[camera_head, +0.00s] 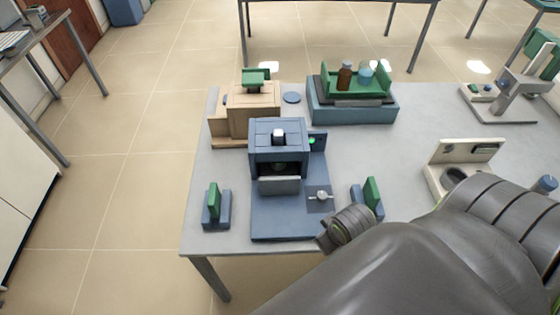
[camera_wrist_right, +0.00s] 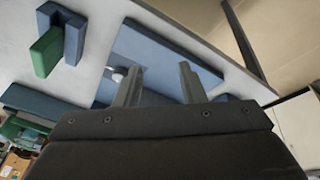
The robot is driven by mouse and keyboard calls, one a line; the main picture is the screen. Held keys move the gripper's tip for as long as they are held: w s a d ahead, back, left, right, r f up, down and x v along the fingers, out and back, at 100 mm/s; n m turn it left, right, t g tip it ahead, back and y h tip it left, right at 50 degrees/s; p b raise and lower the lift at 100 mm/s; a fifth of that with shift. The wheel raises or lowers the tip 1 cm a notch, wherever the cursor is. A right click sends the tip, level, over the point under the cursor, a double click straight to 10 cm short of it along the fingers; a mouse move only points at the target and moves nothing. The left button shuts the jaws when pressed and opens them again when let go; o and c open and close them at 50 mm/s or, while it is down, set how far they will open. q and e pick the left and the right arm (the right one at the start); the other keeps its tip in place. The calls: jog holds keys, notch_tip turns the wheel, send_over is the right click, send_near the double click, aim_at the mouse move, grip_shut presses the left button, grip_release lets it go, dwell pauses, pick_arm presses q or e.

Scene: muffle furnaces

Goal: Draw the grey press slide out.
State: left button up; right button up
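A blue furnace-like unit (camera_head: 277,150) stands on the grey table with its dark front opening facing me. A light grey plate (camera_head: 279,186) sits below the opening; I cannot tell whether it is the press slide. A silver knob (camera_head: 321,195) stands on a small plate right of it, on the blue base (camera_head: 285,222). My right arm comes in from the lower right; its fingertips are hidden in the head view. In the right wrist view my right gripper (camera_wrist_right: 160,82) has its fingers apart and empty, over the blue base, with the knob (camera_wrist_right: 117,75) near one finger. My left gripper is out of view.
Two green-topped blue holders (camera_head: 216,206) (camera_head: 372,194) flank the base. Behind are a beige unit (camera_head: 254,112) and a blue box with a green tray and bottles (camera_head: 350,108). Cream devices (camera_head: 466,165) (camera_head: 505,95) stand right. The table is clear at centre right.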

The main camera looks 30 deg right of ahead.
jog(key=w+r+n+g+y, duration=0.1)
jog(key=w+r+n+g, duration=0.15)
jog(key=w+n, duration=0.85)
notch_tip(320, 180, up, 8)
send_over(280, 178)
jog(key=shift+g, duration=0.35)
notch_tip(280, 178, down, 9)
jog(key=b, duration=0.8)
notch_tip(280, 178, down, 3)
jog(key=shift+f+b, duration=0.15)
jog(key=shift+b, duration=0.7)
notch_tip(280, 178, down, 4)
jog(key=shift+r+p, duration=0.15)
jog(key=shift+p, duration=0.4)
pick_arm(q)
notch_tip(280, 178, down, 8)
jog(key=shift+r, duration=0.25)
pick_arm(e)
jog(key=shift+f, duration=0.8)
jog(key=shift+c, duration=0.3)
grip_shut()
